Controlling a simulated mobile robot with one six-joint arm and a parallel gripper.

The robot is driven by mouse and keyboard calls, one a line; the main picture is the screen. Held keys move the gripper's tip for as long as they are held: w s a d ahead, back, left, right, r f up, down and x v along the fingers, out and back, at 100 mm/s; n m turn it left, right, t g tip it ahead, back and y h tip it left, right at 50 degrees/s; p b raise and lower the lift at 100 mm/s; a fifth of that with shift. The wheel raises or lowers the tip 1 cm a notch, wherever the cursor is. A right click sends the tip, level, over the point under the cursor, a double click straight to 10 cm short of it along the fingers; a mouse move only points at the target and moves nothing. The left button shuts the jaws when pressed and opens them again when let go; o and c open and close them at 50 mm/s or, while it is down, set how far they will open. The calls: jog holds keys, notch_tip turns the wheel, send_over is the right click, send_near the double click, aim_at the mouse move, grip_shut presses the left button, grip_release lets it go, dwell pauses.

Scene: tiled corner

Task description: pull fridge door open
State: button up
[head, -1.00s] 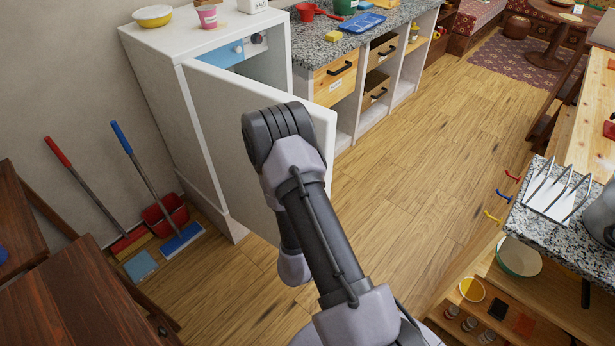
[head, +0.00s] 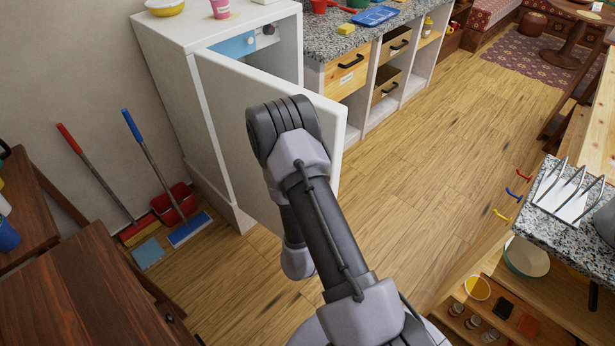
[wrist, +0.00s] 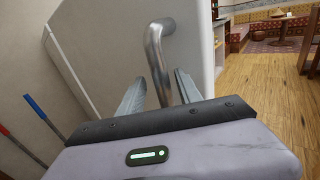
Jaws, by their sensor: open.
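The white fridge (head: 180,75) stands at the left wall in the head view. Its door (head: 235,110) is swung partway open toward me, showing a strip of the blue inside. In the wrist view the door (wrist: 100,45) fills the left, with a bent metal handle (wrist: 157,62) on it. My gripper (wrist: 160,75) is open, one finger on each side of the handle in the picture. I cannot tell whether either finger touches it. In the head view my arm hides the gripper and handle.
A dark wooden table (head: 90,295) is at lower left. A granite-topped counter (head: 565,210) stands at right. Wooden floor (head: 420,160) is clear between.

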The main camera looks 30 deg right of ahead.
jog(key=v, duration=0.7)
jog(key=shift+a, duration=0.15)
